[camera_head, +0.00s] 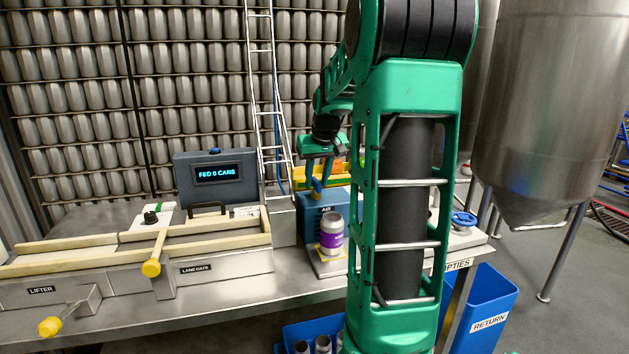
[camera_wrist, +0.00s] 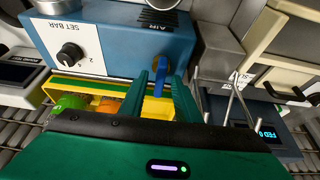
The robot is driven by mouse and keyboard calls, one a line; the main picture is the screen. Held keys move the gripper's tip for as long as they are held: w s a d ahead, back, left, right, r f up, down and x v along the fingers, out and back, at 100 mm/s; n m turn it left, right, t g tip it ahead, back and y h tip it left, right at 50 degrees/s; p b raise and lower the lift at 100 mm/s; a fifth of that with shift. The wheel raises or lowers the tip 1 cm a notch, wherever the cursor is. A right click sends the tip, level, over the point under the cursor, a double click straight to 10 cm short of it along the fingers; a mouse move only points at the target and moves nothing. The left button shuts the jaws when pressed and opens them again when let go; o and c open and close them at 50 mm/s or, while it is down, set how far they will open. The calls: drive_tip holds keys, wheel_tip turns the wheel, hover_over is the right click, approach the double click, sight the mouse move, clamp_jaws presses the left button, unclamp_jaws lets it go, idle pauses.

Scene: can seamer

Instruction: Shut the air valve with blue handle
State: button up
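The air valve's blue handle (camera_wrist: 161,76) shows in the wrist view at the edge of the blue AIR box (camera_wrist: 110,40). In the head view the blue handle (camera_head: 316,186) stands up from the top of the AIR box (camera_head: 318,222). My gripper (camera_wrist: 170,80) has its two green fingers apart, with the handle's end appearing between or just beyond their tips. I cannot tell whether they touch it. In the head view my gripper (camera_head: 318,168) points down just above the handle. The valve body is mostly hidden.
A black SET BAR knob (camera_wrist: 70,54) is on the AIR box. A yellow bin (camera_wrist: 95,92) with colored items lies beside it. A purple-labelled can (camera_head: 332,235) stands in front of the box. The display unit (camera_head: 216,177) reads "FED 0 CANS". A ladder-like chute (camera_head: 262,90) rises behind.

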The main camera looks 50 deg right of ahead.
clamp_jaws()
drive_tip(key=shift+d, duration=0.1)
drive_tip(key=shift+w+a+m+h, duration=0.1)
drive_tip(key=shift+a+m+h, duration=0.1)
drive_tip(key=shift+m, duration=0.35)
drive_tip(key=shift+w+a+m+h, duration=0.1)
drive_tip(key=shift+m+h, duration=0.1)
drive_tip(key=shift+m, duration=0.35)
drive_tip(key=m+g, duration=0.1)
drive_tip(key=m, duration=0.1)
drive_tip(key=m+g+h, duration=0.1)
drive_tip(key=m, duration=0.2)
drive_tip(key=shift+w, duration=0.15)
drive_tip(key=m+g, duration=0.1)
drive_tip(key=m, duration=0.2)
drive_tip(key=m+g, duration=0.1)
drive_tip(key=m, duration=0.2)
drive_tip(key=shift+w+m+g, duration=0.2)
drive_tip(key=shift+m+g, duration=0.1)
drive_tip(key=shift+r+m+g, duration=0.1)
drive_tip(key=shift+m+g, duration=0.6)
drive_tip(key=shift+m, duration=1.3)
drive_tip(key=shift+d, duration=0.1)
